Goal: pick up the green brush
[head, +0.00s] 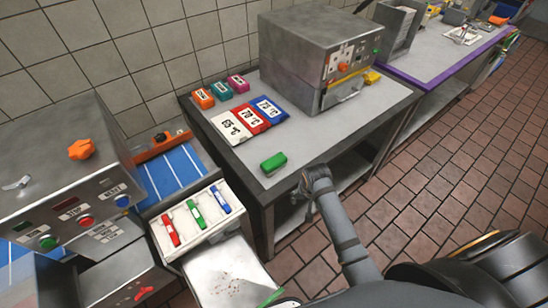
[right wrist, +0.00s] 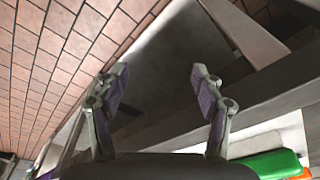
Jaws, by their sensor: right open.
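A small green block-shaped item (head: 274,163) lies on the grey table, near its front edge. A slimmer green item (head: 195,214) lies between a red one (head: 170,227) and a blue one (head: 220,199) in a white tray (head: 161,238). I cannot tell for certain which green item is the brush. My right gripper (head: 318,180) is beside the table's front edge, right of the green block and apart from it. In the right wrist view its fingers (right wrist: 160,78) are spread with nothing between them. A green shape (right wrist: 274,163) shows at the lower right there. My left gripper is out of view.
The grey table (head: 325,140) also holds temperature cards (head: 250,118), small coloured boxes (head: 203,98) and a metal oven (head: 315,60). A machine with knobs (head: 75,190) stands at the left. The tiled floor (head: 440,180) is clear at the right.

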